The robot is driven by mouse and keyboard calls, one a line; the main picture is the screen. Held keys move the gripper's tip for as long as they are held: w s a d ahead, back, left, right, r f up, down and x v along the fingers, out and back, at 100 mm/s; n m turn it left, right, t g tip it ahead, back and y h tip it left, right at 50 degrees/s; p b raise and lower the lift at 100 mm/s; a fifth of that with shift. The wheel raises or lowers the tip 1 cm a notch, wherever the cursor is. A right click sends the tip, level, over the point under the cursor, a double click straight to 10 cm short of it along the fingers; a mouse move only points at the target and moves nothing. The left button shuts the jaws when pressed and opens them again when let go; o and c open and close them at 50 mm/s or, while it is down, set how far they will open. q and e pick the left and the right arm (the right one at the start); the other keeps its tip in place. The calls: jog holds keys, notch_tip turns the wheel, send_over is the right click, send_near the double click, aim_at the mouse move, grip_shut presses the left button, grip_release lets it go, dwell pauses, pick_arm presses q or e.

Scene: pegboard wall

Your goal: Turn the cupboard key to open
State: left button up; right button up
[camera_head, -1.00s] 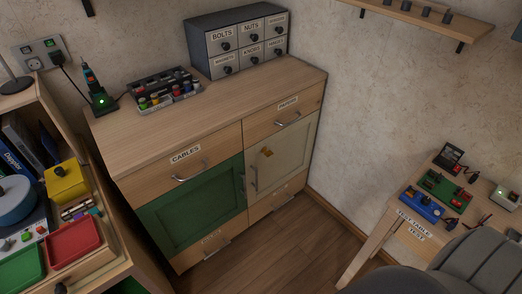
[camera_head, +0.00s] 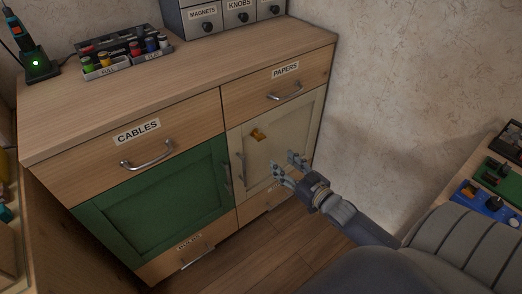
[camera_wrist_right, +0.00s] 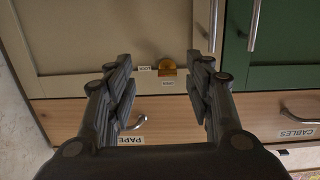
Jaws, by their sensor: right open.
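The cupboard's cream door (camera_head: 296,128) is shut, below the drawer marked PAPERS. My right gripper (camera_head: 284,164) is open and empty in front of the door, below and right of the key in the head view. In the right wrist view the key (camera_wrist_right: 167,69) appears between the open fingertips, beyond them, with small labels beside it. The gripper appears apart from the key. My left gripper is not in view.
The door's metal handle (camera_head: 241,168) is on its left edge, near the green door (camera_head: 165,195). The PAPERS drawer handle (camera_head: 285,93) sticks out above. A bench with devices (camera_head: 486,195) stands at the right. Bare floor lies in front.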

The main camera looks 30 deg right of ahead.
aim_at(261, 137)
jog(key=shift+t+y, duration=0.3)
jog(key=shift+t, duration=0.2)
jog(key=shift+w+a+r+b, duration=0.25)
jog(key=shift+w+r+b, duration=0.25)
jog(key=shift+w, duration=1.4)
jog(key=shift+w+a+r+b, duration=0.25)
jog(key=shift+w+r+b, duration=0.3)
jog(key=shift+w, duration=1.4)
jog(key=shift+w+a+r+b, duration=0.25)
jog(key=shift+w+r+b, duration=0.25)
jog(key=shift+w, duration=1.4)
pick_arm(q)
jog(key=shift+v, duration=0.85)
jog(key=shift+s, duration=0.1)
